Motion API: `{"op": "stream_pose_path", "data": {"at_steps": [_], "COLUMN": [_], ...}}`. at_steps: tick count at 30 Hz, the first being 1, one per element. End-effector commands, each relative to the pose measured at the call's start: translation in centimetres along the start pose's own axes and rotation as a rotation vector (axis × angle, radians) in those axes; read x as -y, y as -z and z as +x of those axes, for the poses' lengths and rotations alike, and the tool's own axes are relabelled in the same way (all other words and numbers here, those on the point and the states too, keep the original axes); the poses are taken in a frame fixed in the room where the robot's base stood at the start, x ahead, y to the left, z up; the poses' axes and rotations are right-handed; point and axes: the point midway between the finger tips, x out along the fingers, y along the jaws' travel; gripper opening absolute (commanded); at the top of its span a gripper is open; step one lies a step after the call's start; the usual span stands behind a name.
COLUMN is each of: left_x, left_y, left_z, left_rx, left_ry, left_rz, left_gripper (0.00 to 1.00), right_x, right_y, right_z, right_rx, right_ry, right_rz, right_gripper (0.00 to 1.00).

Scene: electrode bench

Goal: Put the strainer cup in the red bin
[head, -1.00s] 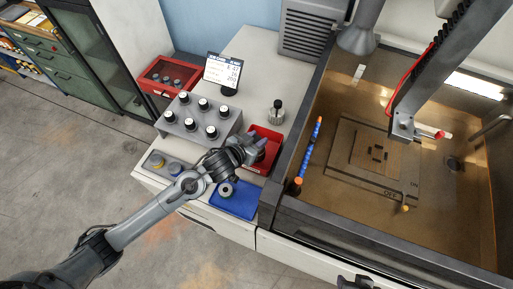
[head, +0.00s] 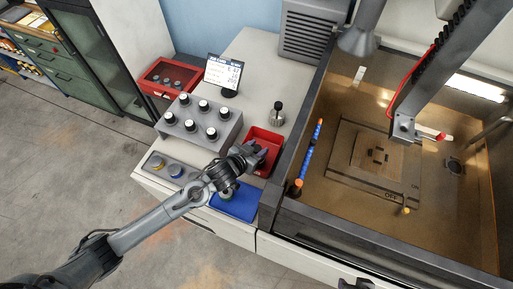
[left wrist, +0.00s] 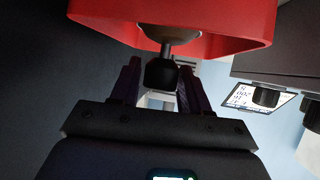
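The red bin (head: 272,139) is open and stands on the bench beside the machine tank. My left gripper (head: 259,156) reaches over its near-left side. In the left wrist view the bin's red wall (left wrist: 225,22) fills the top. There, a piece with a black end (left wrist: 161,74) and a grey metal part sits between my left fingertips; I take it for the strainer cup, shut in them. The grey part shows against the red bin. In the head view the gripper hides this piece. My right gripper is not clearly visible.
A blue tray (head: 240,207) with a grey round piece lies below my left arm. A grey rack (head: 199,133) with several black-topped pieces stands left. A black-topped metal piece (head: 277,117) stands behind the bin. The tank wall (head: 290,135) rises to its right.

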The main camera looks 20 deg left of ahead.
Motion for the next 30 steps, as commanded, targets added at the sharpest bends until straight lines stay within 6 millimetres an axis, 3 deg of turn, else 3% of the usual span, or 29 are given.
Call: {"op": "stream_pose_path", "data": {"at_steps": [1, 3, 16, 20, 30], "left_x": [0.0, 0.0, 0.0, 0.0, 0.0], "left_y": [0.0, 0.1, 0.3, 0.2, 0.2], "left_z": [0.0, 0.0, -0.6, -2.2, -8.4], "left_rx": [0.000, 0.000, 0.000, 0.001, 0.002], "left_ry": [0.000, 0.000, 0.000, 0.000, -0.001], "left_rz": [0.000, 0.000, 0.002, 0.001, 0.002], "left_gripper": [0.54, 0.64, 0.64, 0.64, 0.64], "right_x": [0.0, 0.1, 0.2, 0.2, 0.1], "right_y": [0.0, 0.0, 0.1, 0.1, 0.1], "right_z": [0.0, 0.0, -0.1, -0.1, -0.2], "right_rx": [0.000, 0.000, -0.001, -0.001, 0.000], "right_ry": [0.001, 0.002, 0.007, 0.006, 0.002], "right_rz": [0.001, 0.002, 0.009, 0.008, 0.003], "right_gripper": [0.43, 0.43, 0.43, 0.43, 0.43]}}
